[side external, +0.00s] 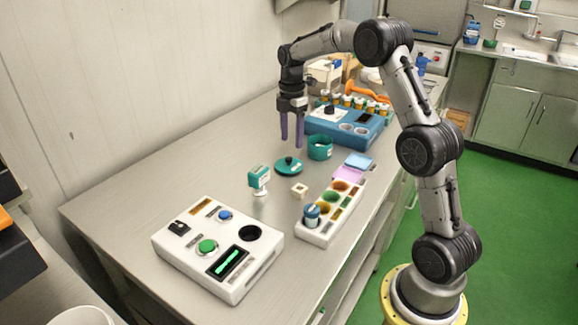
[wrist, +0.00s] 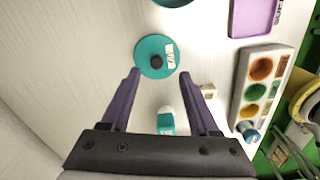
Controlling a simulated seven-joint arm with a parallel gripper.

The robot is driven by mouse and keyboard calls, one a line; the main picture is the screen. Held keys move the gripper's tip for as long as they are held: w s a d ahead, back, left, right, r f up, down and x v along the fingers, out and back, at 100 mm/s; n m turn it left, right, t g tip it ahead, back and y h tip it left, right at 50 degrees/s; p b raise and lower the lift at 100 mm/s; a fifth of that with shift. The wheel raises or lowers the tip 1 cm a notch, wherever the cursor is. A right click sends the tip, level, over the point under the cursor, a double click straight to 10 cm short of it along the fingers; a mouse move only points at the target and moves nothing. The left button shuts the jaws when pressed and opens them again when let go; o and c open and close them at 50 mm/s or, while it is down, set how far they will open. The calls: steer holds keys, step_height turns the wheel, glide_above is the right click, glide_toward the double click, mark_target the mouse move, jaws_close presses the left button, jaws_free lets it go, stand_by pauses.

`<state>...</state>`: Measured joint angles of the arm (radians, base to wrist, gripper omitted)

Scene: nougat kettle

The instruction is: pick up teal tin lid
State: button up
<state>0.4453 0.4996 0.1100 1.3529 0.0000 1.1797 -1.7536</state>
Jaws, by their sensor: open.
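The teal tin lid (side external: 288,166) is a flat round disc with a dark knob on top. It lies on the table in front of the open teal tin (side external: 320,147). In the wrist view the lid (wrist: 155,57) shows whole, with a white label at its right, just beyond the fingertips. My gripper (side external: 292,146) has purple fingers and points down above the table near the lid. In the wrist view its fingers (wrist: 160,78) are spread apart with nothing between the tips. I cannot tell its exact height over the lid.
A teal-and-white stamp-like item (side external: 260,180) and a small beige block (side external: 299,190) stand close by. A white tray with coloured wells (side external: 316,235) is to the right. A white button panel (side external: 215,255) sits in front, a blue device (side external: 345,128) behind. Table at left is clear.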

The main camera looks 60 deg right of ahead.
mark_target(289, 158)
steer(key=shift+w+a+f, duration=0.1)
steer(key=shift+w+f, duration=0.05)
steer(key=shift+f, duration=1.45)
steer(key=shift+w+a+f, duration=0.1)
steer(key=shift+w+f, duration=0.05)
steer(key=shift+f, duration=1.45)
jaws_close()
